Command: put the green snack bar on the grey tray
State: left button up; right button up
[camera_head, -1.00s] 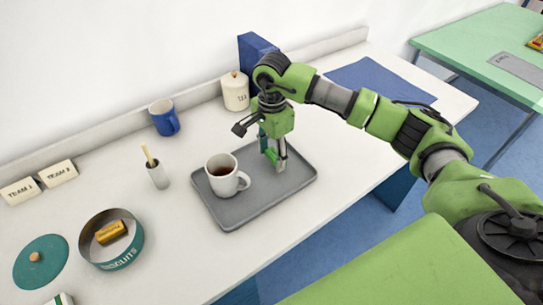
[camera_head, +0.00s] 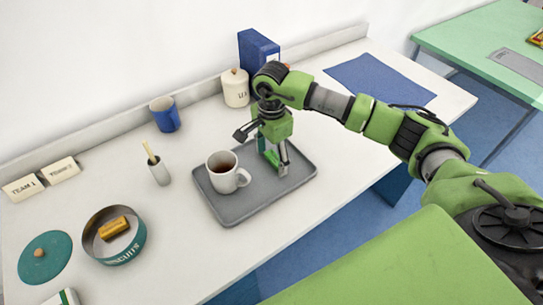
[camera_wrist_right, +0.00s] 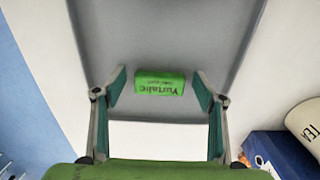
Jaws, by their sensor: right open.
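The green snack bar (camera_wrist_right: 160,82) lies on the grey tray (camera_wrist_right: 160,30) in the right wrist view, its printed face up. My right gripper (camera_wrist_right: 161,84) is open, with one finger on each side of the bar and a gap to each. In the head view, my right gripper (camera_head: 270,163) points down over the far right part of the grey tray (camera_head: 237,207). A bit of the green bar (camera_head: 271,158) shows between its fingers there. A white cup (camera_head: 224,172) of brown drink stands on the tray, left of the gripper. My left gripper is not in view.
A blue mug (camera_head: 165,114), a white canister (camera_head: 235,90) and a blue box file (camera_head: 257,52) stand at the back. A slim pot (camera_head: 159,173) and a round biscuit tin (camera_head: 114,235) are left of the tray. A blue mat (camera_head: 380,80) lies clear at right.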

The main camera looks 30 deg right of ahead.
aim_at(271, 160)
jog(key=shift+r, duration=0.3)
notch_tip(271, 160, up, 12)
jog(key=b, duration=0.3)
jog(key=shift+f+b, duration=0.15)
jog(key=shift+b, duration=0.25)
dwell(0.9)
